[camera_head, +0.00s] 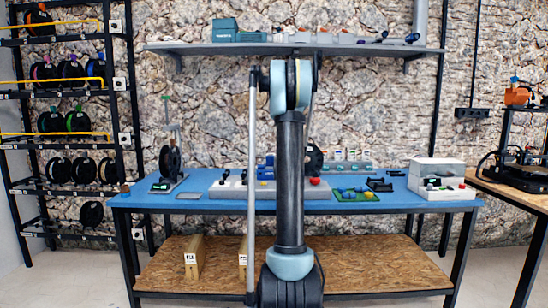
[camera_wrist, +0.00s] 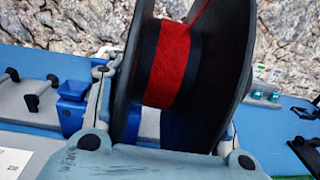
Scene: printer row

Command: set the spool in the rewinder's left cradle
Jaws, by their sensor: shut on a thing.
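My gripper (camera_wrist: 168,105) is shut on a black spool (camera_wrist: 238,65) wound with red filament. Its grey-blue fingers lie on either side of the spool in the wrist view. In the head view my arm hides the gripper, and part of the held spool (camera_head: 314,158) shows just right of the arm, above the table. The rewinder appears to be the long grey unit (camera_head: 232,188) on the table, with small black brackets and a red knob. Its grey body (camera_wrist: 32,108) with black brackets shows at the left of the wrist view. My arm covers its middle.
Another black spool (camera_head: 170,160) stands on a small stand at the left of the blue table (camera_head: 385,204). A blue block (camera_wrist: 72,108) is beside the left finger in the wrist view. A green board (camera_head: 356,195) and white-lidded box (camera_head: 440,178) are to the right.

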